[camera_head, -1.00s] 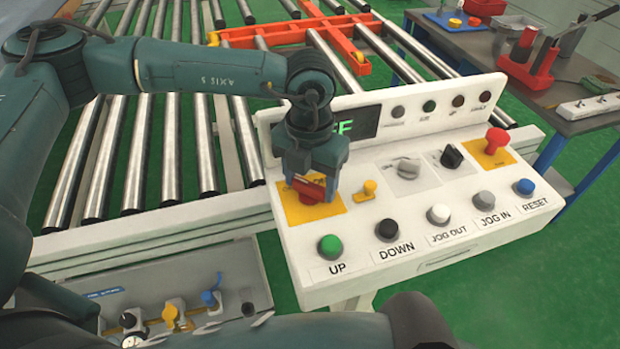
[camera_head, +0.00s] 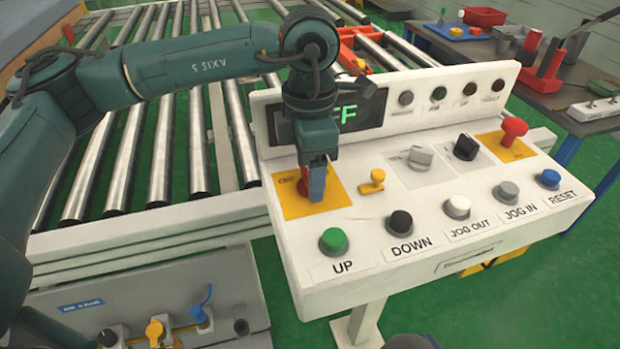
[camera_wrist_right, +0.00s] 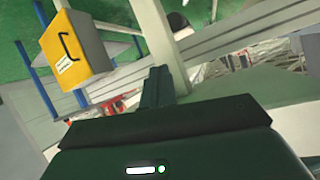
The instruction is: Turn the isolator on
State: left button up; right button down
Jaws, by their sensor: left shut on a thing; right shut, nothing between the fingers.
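The isolator is a red rotary knob (camera_head: 302,188) on a yellow plate (camera_head: 335,195), at the left end of the white control panel (camera_head: 300,236). My left gripper (camera_head: 315,182) points down over it and is shut on the knob, hiding much of it. The green display (camera_head: 345,118) behind the wrist is partly covered; the letters "FF" show. My right gripper (camera_wrist_right: 158,88) is shut and empty in the right wrist view, away from the isolator.
A yellow key-like switch (camera_head: 372,181), grey and black selectors and a red mushroom button (camera_head: 514,130) lie to the right. Buttons including green UP (camera_head: 333,240) line the front. A roller conveyor (camera_head: 140,150) lies behind; a grey valve box (camera_head: 130,290) sits lower left.

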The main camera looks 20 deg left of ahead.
pick_arm(q)
jog(key=m+b, duration=0.2)
jog(key=m, duration=0.1)
jog(key=shift+f, duration=0.15)
jog(key=shift+m+b, duration=0.65)
jog(key=shift+m, duration=0.55)
jog(key=shift+m+b, duration=0.45)
jog(key=shift+m, duration=0.95)
pick_arm(e)
jog(key=shift+s+d+r+t, duration=0.35)
jog(key=shift+d+t, duration=0.15)
jog(key=shift+d, duration=0.05)
jog(key=shift+s+d+r+t, duration=0.3)
jog(key=shift+d+t, duration=0.2)
pick_arm(q)
jog(key=shift+r, duration=0.2)
pick_arm(e)
jog(key=shift+s+h, duration=0.15)
jog(key=shift+h, duration=0.15)
pick_arm(q)
jog(key=o, duration=1)
pick_arm(e)
jog(key=shift+r, duration=0.1)
